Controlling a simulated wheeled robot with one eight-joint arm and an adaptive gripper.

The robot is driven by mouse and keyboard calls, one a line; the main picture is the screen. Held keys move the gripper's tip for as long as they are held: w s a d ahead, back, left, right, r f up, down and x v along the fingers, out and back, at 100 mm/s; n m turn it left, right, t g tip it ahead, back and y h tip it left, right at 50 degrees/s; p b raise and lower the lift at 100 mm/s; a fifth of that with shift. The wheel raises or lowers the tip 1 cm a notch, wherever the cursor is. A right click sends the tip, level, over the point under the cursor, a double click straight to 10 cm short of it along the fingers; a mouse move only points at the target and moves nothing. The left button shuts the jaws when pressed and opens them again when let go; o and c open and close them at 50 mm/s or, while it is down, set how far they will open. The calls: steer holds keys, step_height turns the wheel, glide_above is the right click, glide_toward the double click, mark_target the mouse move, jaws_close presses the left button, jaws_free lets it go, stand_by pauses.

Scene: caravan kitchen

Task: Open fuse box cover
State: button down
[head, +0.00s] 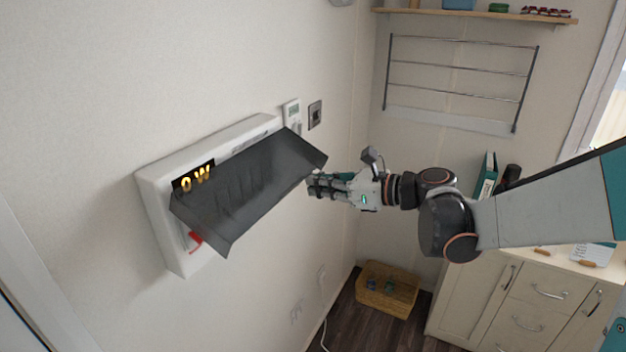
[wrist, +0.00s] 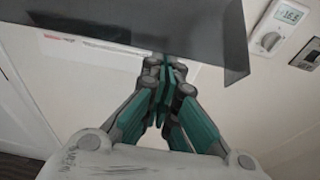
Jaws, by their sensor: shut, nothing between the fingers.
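The fuse box (head: 160,215) is a white wall-mounted box at the left in the head view. Its dark, see-through cover (head: 250,180) is swung up and sticks out from the box at a slant. A red part (head: 195,239) shows below the cover's left end. My gripper (head: 312,184) is shut and empty, close to the cover's right end. In the wrist view, the cover (wrist: 130,22) spans the top, and the fingertips (wrist: 163,66) reach up to its lower edge. I cannot tell whether they touch it.
A thermostat (head: 292,113) and a switch plate (head: 315,114) are on the wall right of the box. A wire rack (head: 460,68) hangs on the far wall under a shelf (head: 480,14). A basket (head: 388,290) stands on the floor beside a drawer cabinet (head: 520,300).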

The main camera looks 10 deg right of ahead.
mark_target(302, 168)
steer(key=shift+s+d+r+p, duration=0.15)
steer(key=shift+r+p, duration=1)
steer(key=shift+r, duration=0.8)
steer(key=shift+r, duration=0.1)
